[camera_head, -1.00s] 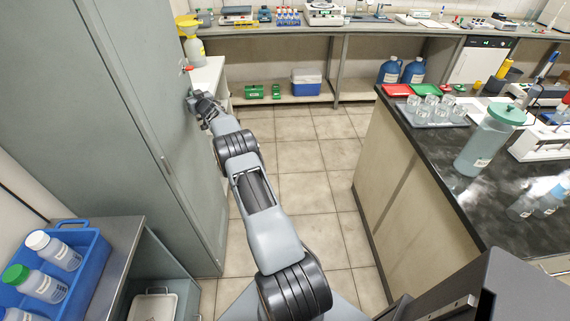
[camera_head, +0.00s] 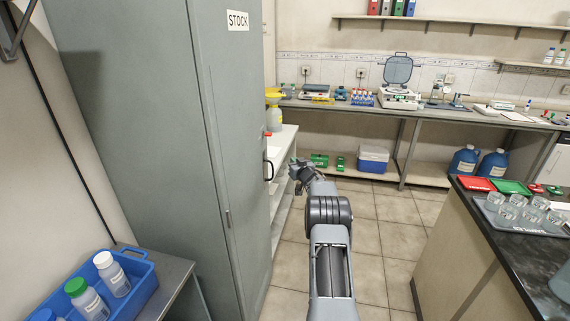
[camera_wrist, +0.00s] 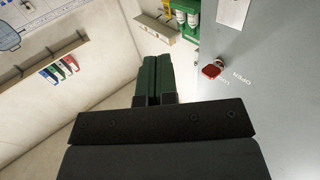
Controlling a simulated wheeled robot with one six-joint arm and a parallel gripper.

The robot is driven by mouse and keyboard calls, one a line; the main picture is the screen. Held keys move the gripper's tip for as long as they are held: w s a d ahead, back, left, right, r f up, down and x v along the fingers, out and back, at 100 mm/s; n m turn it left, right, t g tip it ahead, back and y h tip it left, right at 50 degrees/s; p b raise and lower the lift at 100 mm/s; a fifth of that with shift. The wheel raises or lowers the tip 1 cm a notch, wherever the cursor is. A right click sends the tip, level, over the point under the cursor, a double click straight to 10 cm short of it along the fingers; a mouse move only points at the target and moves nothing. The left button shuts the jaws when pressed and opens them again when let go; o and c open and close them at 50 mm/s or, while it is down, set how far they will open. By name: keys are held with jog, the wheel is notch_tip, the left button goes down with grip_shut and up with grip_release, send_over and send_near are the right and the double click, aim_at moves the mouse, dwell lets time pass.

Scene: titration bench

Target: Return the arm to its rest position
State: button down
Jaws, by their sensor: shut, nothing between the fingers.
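My arm reaches forward from the bottom of the head view, low over the floor aisle. My gripper (camera_head: 297,172) is at its far end, close to the right edge of the grey STOCK cabinet (camera_head: 150,130) and its dark door handle (camera_head: 268,170). I cannot tell in the head view whether it touches anything. In the wrist view the two green fingers of my gripper (camera_wrist: 154,62) lie side by side, shut with nothing between them. The cabinet's grey face (camera_wrist: 270,80) is to their right, with a red knob (camera_wrist: 211,71) and the word OPEN beside it.
A blue crate of bottles (camera_head: 135,275) stands at lower left. A dark-topped island bench (camera_head: 490,235) with a tray of beakers is at right. A wall bench (camera_head: 440,112) with instruments runs along the back, with blue jugs (camera_head: 463,161) beneath. The tiled floor (camera_head: 385,240) between is clear.

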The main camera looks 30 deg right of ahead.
jog(key=s+d+f+m+g+h, duration=0.1)
jog(key=s+f+m+g+h, duration=0.2)
jog(key=s+f+g, duration=0.7)
jog(key=s+a+r+n+g+y, duration=0.1)
jog(key=s+a+r, duration=0.4)
jog(key=s+a, duration=0.5)
jog(key=s+a+r+n+g+y+p, duration=0.1)
jog(key=s+a+r, duration=0.4)
jog(key=s+a, duration=0.6)
jog(key=s+a+r+n+g+y, duration=0.2)
jog(key=s+a, duration=0.8)
jog(key=a, duration=0.8)
notch_tip(320, 180, up, 3)
jog(key=shift+s+a+f+n+y+p, duration=0.15)
jog(key=shift+s+n+y+p, duration=0.35)
jog(key=shift+y, duration=0.6)
jog(key=shift+w, duration=0.1)
